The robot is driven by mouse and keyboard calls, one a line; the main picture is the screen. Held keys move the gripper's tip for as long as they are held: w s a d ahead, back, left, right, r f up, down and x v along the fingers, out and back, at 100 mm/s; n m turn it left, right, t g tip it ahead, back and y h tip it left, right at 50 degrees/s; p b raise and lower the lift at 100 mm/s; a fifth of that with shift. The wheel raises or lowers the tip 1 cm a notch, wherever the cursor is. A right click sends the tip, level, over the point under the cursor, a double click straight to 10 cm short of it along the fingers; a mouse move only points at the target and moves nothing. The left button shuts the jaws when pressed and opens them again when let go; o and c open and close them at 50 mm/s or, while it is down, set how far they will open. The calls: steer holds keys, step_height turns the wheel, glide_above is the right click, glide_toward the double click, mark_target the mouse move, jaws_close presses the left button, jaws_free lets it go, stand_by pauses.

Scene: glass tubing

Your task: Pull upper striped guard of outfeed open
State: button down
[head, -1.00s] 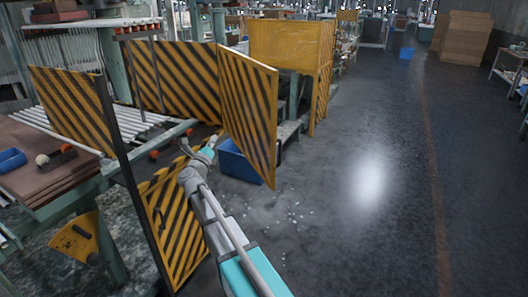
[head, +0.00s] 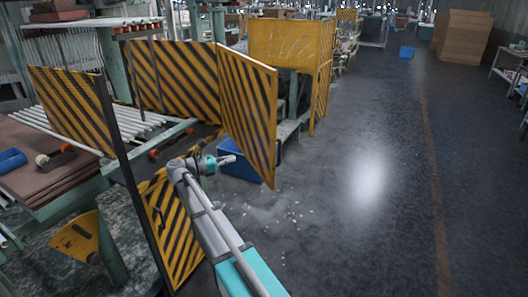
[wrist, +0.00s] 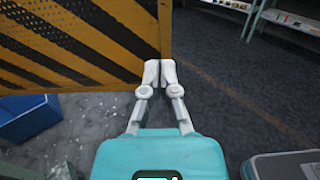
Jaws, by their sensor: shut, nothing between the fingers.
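A yellow-and-black striped guard panel (head: 250,115) stands swung out toward the aisle in the head view. In the wrist view the panel (wrist: 80,40) fills the upper left, with its plain yellow vertical edge at its right end. Another striped panel (head: 172,82) stands behind, to the left.
A lower striped panel (head: 178,238) and a left striped panel (head: 68,108) flank a dark post. A blue bin (head: 238,163) sits on the floor behind the swung-out panel. A yellow sheet guard (head: 285,42) stands farther back. The aisle floor (head: 365,220) on the right is clear.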

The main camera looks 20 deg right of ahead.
mark_target(270, 149)
steer(key=shift+d, duration=0.15)
steer(key=d, duration=1.3)
steer(key=shift+d, duration=0.35)
